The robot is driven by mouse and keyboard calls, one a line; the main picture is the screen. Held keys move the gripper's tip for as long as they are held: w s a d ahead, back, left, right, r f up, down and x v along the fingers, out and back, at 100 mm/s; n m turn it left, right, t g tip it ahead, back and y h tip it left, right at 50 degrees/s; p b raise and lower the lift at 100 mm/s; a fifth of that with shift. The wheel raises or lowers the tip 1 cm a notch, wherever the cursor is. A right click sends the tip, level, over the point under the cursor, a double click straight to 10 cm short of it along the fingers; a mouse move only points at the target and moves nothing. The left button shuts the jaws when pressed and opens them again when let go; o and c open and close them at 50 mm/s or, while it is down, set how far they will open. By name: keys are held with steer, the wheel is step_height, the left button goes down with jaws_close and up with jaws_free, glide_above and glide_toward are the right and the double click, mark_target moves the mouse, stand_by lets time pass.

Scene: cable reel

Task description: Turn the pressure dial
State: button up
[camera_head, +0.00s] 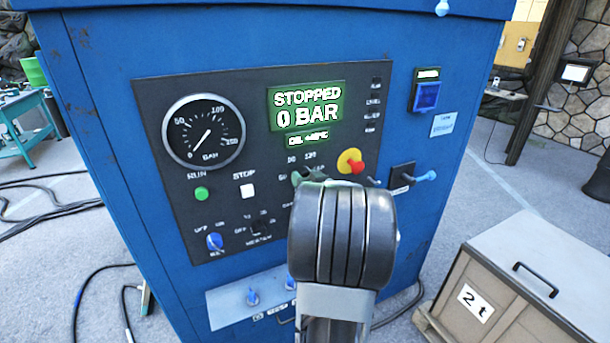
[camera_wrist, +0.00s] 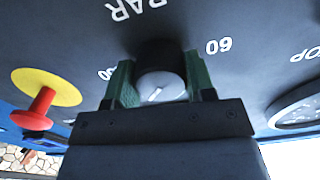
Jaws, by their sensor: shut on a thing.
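The pressure dial (camera_wrist: 161,80) is a dark round knob with a grey face and a white pointer line, seen in the wrist view. My gripper (camera_wrist: 160,84) has its green fingers on both sides of the dial, shut on it. Scale numbers stand around the dial, partly hidden. The green display (camera_head: 306,106) reads STOPPED and 0 BAR. The round gauge (camera_head: 203,132) has its needle near the low end.
A red and yellow emergency button (camera_head: 351,162) sits close to the right of my gripper. A green RUN button (camera_head: 201,193), a white STOP button (camera_head: 247,191) and a blue switch (camera_head: 215,242) are on the left. A 2 t crate (camera_head: 540,285) stands at the lower right.

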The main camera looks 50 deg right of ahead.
steer(key=m+p, duration=0.2)
steer(key=m, duration=0.2)
steer(key=shift+r+m, duration=0.1)
steer(key=shift+m, duration=0.2)
steer(key=shift+m+p, duration=1.1)
steer(key=shift+m, duration=1.1)
steer(key=o, duration=0.9)
steer(key=shift+b+v, duration=2.9)
steer(key=shift+v, duration=4)
